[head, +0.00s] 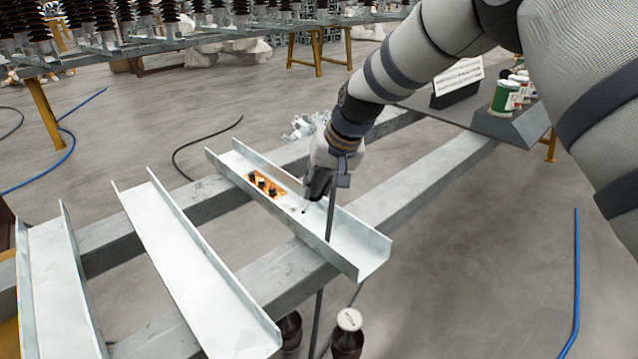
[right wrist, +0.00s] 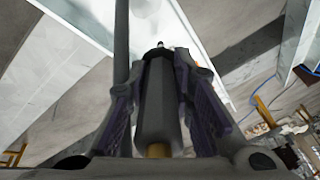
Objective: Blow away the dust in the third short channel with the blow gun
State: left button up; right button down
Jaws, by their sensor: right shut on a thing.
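Three pale metal channels lie across grey beams: a left one (head: 58,295), a middle one (head: 195,270) and a right one (head: 345,238). My right gripper (head: 318,187) is over the right channel. In the right wrist view its fingers (right wrist: 157,105) are shut around the dark body of the blow gun (right wrist: 156,110). The gun's tip (right wrist: 160,46) points at a pale channel surface. In the head view the gun is small and mostly hidden by the gripper. A few faint specks show in the right channel near the tip; I cannot tell if they are dust. My left gripper is not in view.
A dark hose (head: 331,215) hangs down across this channel. Green-and-white cans (head: 504,98) stand at upper right. Insulator racks line the back.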

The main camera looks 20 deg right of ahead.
jog(key=shift+f, duration=0.45)
dwell(0.5)
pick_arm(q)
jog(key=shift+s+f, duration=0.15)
pick_arm(e)
jog(key=shift+w+f, duration=0.1)
jog(key=shift+w, duration=0.05)
jog(key=shift+w+a+b, duration=0.25)
jog(key=shift+w+b, duration=0.15)
jog(key=shift+w, duration=0.25)
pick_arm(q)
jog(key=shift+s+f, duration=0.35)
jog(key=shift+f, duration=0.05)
pick_arm(e)
jog(key=shift+w, duration=0.15)
jog(key=shift+w+a, duration=0.1)
